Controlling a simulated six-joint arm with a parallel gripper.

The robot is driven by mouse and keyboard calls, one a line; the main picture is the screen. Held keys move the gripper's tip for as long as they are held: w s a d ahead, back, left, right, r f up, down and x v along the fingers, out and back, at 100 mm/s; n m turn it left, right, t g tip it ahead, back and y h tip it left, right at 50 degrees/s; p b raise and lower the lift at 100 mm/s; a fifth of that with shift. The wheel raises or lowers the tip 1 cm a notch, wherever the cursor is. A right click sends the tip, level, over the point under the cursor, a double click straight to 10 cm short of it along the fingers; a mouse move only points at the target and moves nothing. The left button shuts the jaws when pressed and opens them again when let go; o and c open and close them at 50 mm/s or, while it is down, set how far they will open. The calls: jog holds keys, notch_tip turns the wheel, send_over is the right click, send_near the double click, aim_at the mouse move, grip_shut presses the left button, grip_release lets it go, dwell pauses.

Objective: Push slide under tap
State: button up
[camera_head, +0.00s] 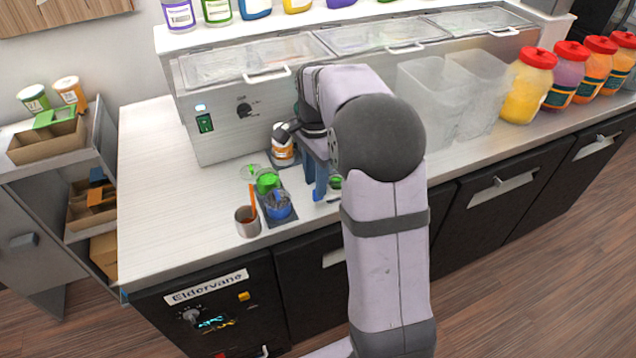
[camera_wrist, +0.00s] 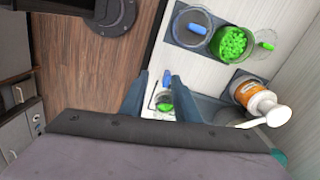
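My gripper (camera_head: 315,187) points down over the counter, just right of the dark tray. It also shows in the wrist view (camera_wrist: 158,82), where its two blue-grey fingers stand apart with a gap between them. A small metallic piece with green and blue parts (camera_wrist: 164,98) shows in and beyond that gap; in the head view a green bit (camera_head: 335,182) shows just right of the fingers. I cannot tell whether the fingers touch it, or whether it is the slide. No tap can be made out clearly; my arm hides part of the machine front.
A dark tray (camera_head: 289,213) holds cups of green and blue pieces. A metal cup (camera_head: 248,222) with an orange stick stands left of it. An orange-labelled pump bottle (camera_head: 283,152) stands behind. The grey machine (camera_head: 225,118) backs the counter (camera_head: 160,190), whose left part is clear.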

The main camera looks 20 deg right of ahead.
jog(key=shift+w+d+r+m, duration=0.3)
jog(key=shift+w+d+m, duration=0.1)
jog(key=shift+w+m, duration=0.1)
jog(key=shift+w+d+r+m, duration=0.25)
jog(key=shift+w+d+m, duration=0.1)
jog(key=shift+w+m, duration=0.15)
jog(key=shift+f+p, duration=1.3)
jog(key=shift+f, duration=2.35)
grip_shut()
